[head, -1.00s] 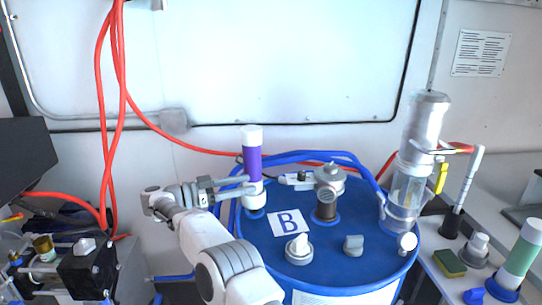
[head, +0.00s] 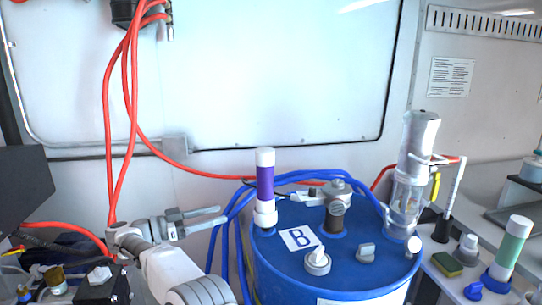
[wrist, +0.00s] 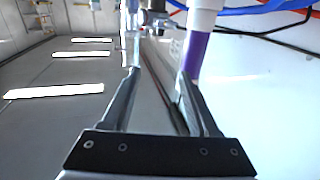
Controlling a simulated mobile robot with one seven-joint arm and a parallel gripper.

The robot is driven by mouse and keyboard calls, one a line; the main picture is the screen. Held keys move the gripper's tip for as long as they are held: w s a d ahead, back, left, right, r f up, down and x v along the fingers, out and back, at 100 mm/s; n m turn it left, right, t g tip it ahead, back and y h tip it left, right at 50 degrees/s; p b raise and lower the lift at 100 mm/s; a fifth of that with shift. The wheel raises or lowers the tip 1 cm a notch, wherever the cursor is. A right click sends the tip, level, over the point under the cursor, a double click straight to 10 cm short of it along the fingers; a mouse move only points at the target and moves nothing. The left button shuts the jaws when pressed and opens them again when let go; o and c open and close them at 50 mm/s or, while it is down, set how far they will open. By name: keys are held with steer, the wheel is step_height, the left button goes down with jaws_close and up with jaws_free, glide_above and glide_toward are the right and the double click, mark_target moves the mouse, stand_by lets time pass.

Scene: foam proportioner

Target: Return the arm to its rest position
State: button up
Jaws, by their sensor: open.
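My gripper (head: 205,221) is left of the blue drum, with its fingers pointing right. It is open and empty, with a gap between the fingers. In the wrist view the two fingers (wrist: 160,95) stand apart with nothing between them. A purple and white cylinder (head: 265,188) stands upright on the left part of the drum lid, to the right of my fingertips and apart from them. It also shows in the wrist view (wrist: 195,52), beyond the right finger. My arm comes up from the bottom of the head view.
The blue drum (head: 285,270) carries a "B" label (head: 299,238), grey fittings, blue hoses and a clear cylinder (head: 407,190). Red hoses (head: 128,110) hang at left above a black pump unit (head: 105,287).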

steer(key=w+d+r+n+t+y, duration=0.1)
steer(key=w+r+n+t+y, duration=0.3)
steer(key=r, duration=0.7)
steer(key=w+d+r+t+y, duration=0.1)
steer(key=w+r+t+y, duration=0.1)
steer(key=w+r+t, duration=0.6)
steer(key=s+d+r+n+y, duration=0.1)
steer(key=s+r+n+y, duration=0.25)
steer(key=r+y, duration=0.3)
steer(key=s+d+r+n+y, duration=0.2)
steer(key=s+r+n+y, duration=0.1)
steer(key=r+n+y, duration=0.3)
steer(key=s+d+f+g+h, duration=0.1)
steer(key=s+d+f+g, duration=0.4)
steer(key=s, duration=0.9)
steer(key=s+d+f+g, duration=0.5)
steer(key=s+d+f, duration=0.6)
steer(key=s, duration=0.3)
steer(key=s+d+f+m+g+h, duration=0.1)
steer(key=s+d+f+g, duration=0.3)
steer(key=s+d+f, duration=0.4)
steer(key=s+f, duration=0.2)
steer(key=s, duration=0.4)
steer(key=shift+d+g+h, duration=0.2)
steer(key=shift+g+h, duration=0.15)
steer(key=shift+g, duration=0.05)
